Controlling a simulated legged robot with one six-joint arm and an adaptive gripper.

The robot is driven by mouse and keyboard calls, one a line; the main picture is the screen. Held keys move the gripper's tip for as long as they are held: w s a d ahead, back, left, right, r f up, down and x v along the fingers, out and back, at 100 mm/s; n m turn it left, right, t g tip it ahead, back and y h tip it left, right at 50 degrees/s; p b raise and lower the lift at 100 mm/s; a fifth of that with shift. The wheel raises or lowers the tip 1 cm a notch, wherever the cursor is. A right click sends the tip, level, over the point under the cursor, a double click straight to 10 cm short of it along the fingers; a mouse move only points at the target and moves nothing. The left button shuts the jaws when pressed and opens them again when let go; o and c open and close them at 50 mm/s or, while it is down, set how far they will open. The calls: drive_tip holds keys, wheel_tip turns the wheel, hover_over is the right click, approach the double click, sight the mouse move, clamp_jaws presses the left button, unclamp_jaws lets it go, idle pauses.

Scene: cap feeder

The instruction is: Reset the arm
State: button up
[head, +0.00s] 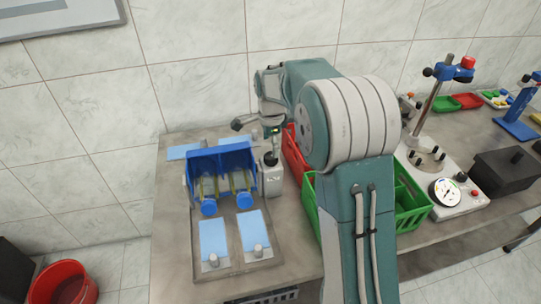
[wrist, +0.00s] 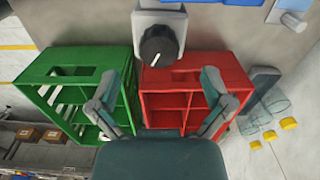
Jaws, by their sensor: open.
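My teal and grey arm (head: 350,115) rises in the middle of the head view and bends over to the left. My gripper (head: 258,128) hangs beside the blue cap feeder (head: 222,157), above a grey box with a black knob (head: 272,180). The arm partly hides the gripper there. In the wrist view my gripper (wrist: 160,88) has its two fingers spread wide, with nothing between them. The black knob (wrist: 158,45) shows ahead of the fingers.
A red divided crate (wrist: 190,72) and a green one (wrist: 62,62) lie below. Light blue plates (head: 214,240) sit in front of the feeder. A gauge stand (head: 445,190) and black box (head: 505,168) are at right. A red bucket (head: 65,285) stands on the floor.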

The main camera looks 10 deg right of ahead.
drive_tip(key=shift+r, duration=0.7)
drive_tip(key=shift+s+r, duration=0.2)
drive_tip(key=shift+r, duration=0.05)
drive_tip(key=s+r+n+t, duration=0.2)
drive_tip(key=s+r+n, duration=0.2)
drive_tip(key=s+r, duration=0.3)
drive_tip(key=s+r+n+t, duration=0.1)
drive_tip(key=s+n, duration=0.5)
drive_tip(key=s, duration=0.6)
drive_tip(key=s+r+n+t, duration=0.2)
drive_tip(key=s+n, duration=0.5)
drive_tip(key=s, duration=0.4)
drive_tip(key=shift+s+t, duration=0.3)
drive_tip(key=shift+s, duration=0.1)
